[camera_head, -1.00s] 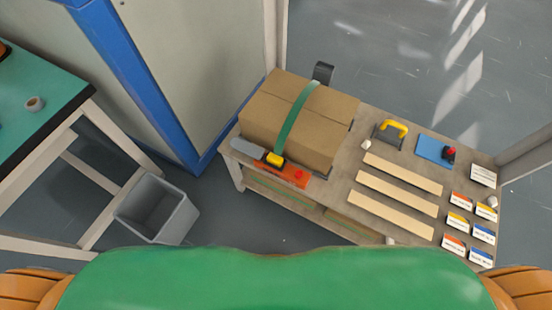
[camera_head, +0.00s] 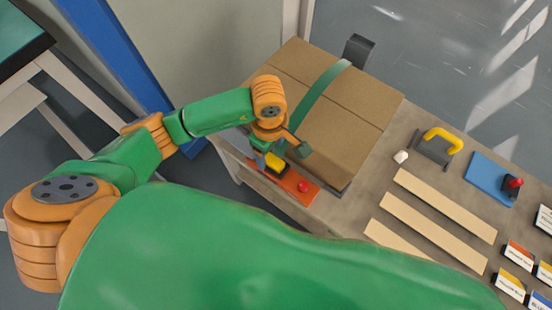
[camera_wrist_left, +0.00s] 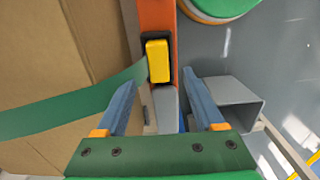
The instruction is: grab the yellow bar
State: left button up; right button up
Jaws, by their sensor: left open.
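The yellow bar (camera_head: 275,163) is a short block on the orange tool (camera_head: 294,185) beside the cardboard box. In the left wrist view the yellow bar (camera_wrist_left: 157,60) sits in a dark recess of the orange tool (camera_wrist_left: 157,18), just beyond the fingertips. My left gripper (camera_head: 289,148) is over the tool, close to the bar, and partly hides it in the head view. In the wrist view the left gripper (camera_wrist_left: 160,84) is open, its two blue-grey fingers apart with nothing clasped between them. My right gripper is not in view.
The cardboard box (camera_head: 350,112) stands on the workbench with a green strap (camera_head: 320,88) over it. Wooden strips (camera_head: 432,230), a yellow-handled tool (camera_head: 443,140), a blue plate (camera_head: 485,176) and label cards lie to the right. A grey bin (camera_wrist_left: 228,100) shows in the wrist view.

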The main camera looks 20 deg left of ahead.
pick_arm(q)
notch_tip(320, 180, down, 2)
jog(key=shift+f, duration=0.2)
grip_shut()
jog(key=shift+r, duration=0.1)
